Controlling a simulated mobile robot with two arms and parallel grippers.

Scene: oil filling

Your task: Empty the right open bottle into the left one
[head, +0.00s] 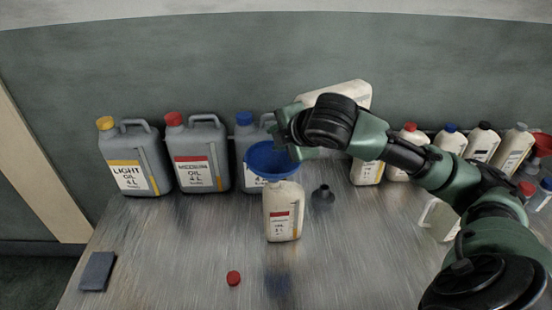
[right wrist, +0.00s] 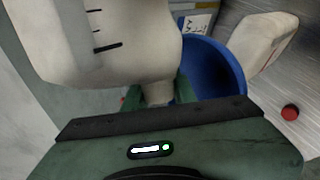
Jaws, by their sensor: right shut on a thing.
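The left open bottle (head: 283,222) is cream-white with a red and white label and stands upright on the metal table. A blue funnel (head: 270,160) sits on its mouth; the funnel also shows in the right wrist view (right wrist: 222,80). My right gripper (head: 290,130) is shut on the neck of a white bottle (head: 345,92) and holds it tilted above and beside the funnel. This held bottle fills the upper left of the right wrist view (right wrist: 100,40). Its mouth is hidden by the gripper, and I cannot see any oil flowing. My left gripper is not in view.
Several grey jugs stand behind on the left, including a light oil jug (head: 133,160) and a medium oil jug (head: 200,155). White bottles (head: 450,142) line the back right.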

